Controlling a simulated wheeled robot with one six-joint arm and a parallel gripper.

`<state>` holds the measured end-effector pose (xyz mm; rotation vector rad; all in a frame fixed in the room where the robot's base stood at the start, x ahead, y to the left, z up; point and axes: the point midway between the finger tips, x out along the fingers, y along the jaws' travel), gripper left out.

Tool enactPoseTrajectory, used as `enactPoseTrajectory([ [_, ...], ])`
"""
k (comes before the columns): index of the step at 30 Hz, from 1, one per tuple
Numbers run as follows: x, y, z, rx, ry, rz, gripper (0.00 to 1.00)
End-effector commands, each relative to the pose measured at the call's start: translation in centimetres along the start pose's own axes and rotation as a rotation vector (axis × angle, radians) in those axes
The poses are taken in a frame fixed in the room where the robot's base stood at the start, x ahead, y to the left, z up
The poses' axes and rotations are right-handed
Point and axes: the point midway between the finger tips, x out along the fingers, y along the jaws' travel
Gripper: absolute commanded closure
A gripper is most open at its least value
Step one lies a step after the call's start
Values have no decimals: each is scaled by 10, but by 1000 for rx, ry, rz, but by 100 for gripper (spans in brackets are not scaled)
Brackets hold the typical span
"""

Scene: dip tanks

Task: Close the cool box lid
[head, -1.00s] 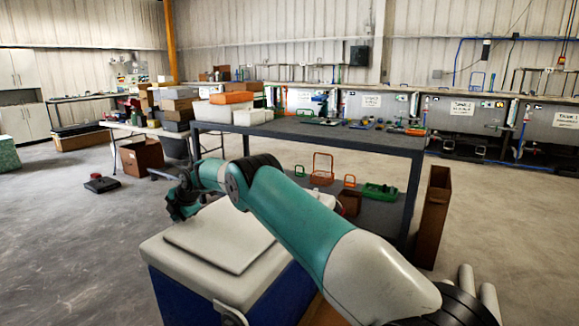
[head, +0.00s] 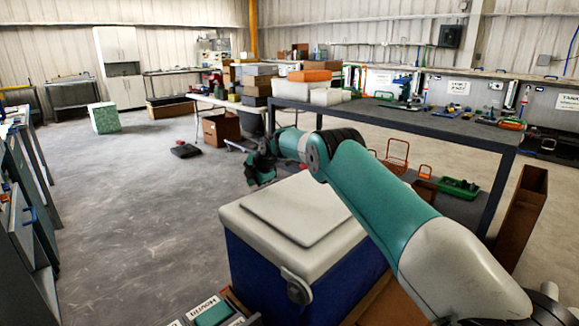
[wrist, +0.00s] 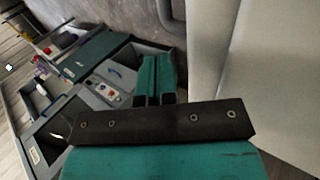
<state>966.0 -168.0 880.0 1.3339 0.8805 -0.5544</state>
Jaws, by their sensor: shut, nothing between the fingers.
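The cool box (head: 265,274) has a blue body and a white lid (head: 297,210) with a raised panel. In the head view it stands at the lower middle, and the lid lies flat across its top. A round grey latch or hinge (head: 296,286) is on its near side. My gripper (head: 262,172) is beyond the box's far left edge, its tips small and dark there. In the wrist view my gripper (wrist: 154,100) has its teal fingers together with nothing between them, beside a pale surface (wrist: 270,75) that looks like the cool box lid.
A dark workbench (head: 400,122) with tools and boxes stands behind the cool box. A tall brown box (head: 520,215) is at the right. Grey tanks or cabinets (head: 30,225) line the left edge. The floor (head: 140,220) left of the cool box is mostly open.

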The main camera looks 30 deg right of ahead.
Motion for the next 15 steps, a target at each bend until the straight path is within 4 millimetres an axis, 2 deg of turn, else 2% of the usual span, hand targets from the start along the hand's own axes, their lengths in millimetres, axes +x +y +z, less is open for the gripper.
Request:
enactPoseTrajectory([
  [1, -15, 12, 0, -2, -1, 6, 100],
  [9, -63, 49, 0, -2, -2, 11, 100],
  [15, -85, 65, 0, -2, -1, 10, 100],
])
